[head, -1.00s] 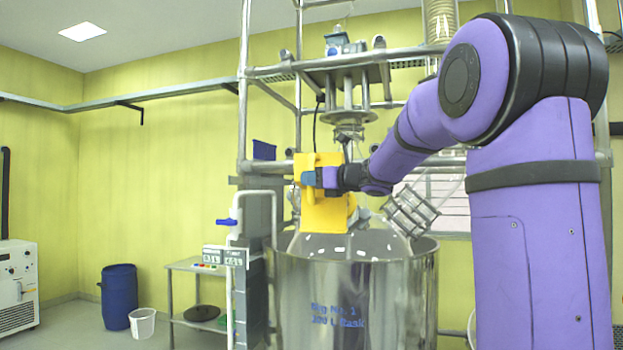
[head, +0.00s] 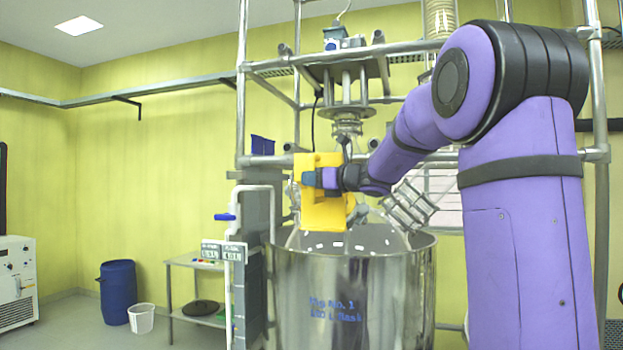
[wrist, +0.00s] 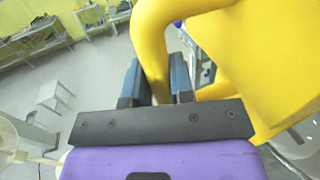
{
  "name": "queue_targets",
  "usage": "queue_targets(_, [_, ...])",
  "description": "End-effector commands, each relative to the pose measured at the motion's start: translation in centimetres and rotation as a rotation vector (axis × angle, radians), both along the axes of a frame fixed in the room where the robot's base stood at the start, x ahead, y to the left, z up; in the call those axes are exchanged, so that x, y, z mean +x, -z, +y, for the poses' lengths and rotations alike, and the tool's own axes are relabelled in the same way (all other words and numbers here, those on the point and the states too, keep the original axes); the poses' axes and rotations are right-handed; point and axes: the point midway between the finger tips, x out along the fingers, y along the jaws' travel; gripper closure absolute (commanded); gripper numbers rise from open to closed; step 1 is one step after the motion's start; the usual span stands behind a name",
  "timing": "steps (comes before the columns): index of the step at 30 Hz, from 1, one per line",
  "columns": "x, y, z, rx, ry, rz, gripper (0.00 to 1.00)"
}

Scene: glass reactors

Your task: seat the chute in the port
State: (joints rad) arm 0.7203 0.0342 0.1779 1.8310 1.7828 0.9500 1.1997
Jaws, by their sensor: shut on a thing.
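The yellow chute (head: 325,212) is held up above the rim of the large steel vessel (head: 352,285), in front of the frame's left part. My gripper (head: 318,178) is shut on the chute's handle. In the wrist view the two blue fingers of my gripper (wrist: 155,82) close around the yellow handle, and the chute's broad body (wrist: 262,60) fills the upper right. The glass top of the reactor shows partly behind and below the chute. The port is hidden or cannot be made out, so I cannot tell whether the chute touches it.
Steel frame pipes (head: 242,90) and a stirrer drive (head: 345,110) stand around and above the vessel. A ribbed metal fitting (head: 408,207) sits right of the chute. A blue drum (head: 118,292), a white bucket (head: 142,318) and a small table (head: 195,262) stand left on open floor.

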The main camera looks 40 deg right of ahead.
Motion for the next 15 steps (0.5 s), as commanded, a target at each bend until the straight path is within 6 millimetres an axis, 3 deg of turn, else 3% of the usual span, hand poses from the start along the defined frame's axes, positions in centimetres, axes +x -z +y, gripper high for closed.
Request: queue_targets(15, [0.51,0.61,-0.66,-0.001,0.000,-0.002,1.00])
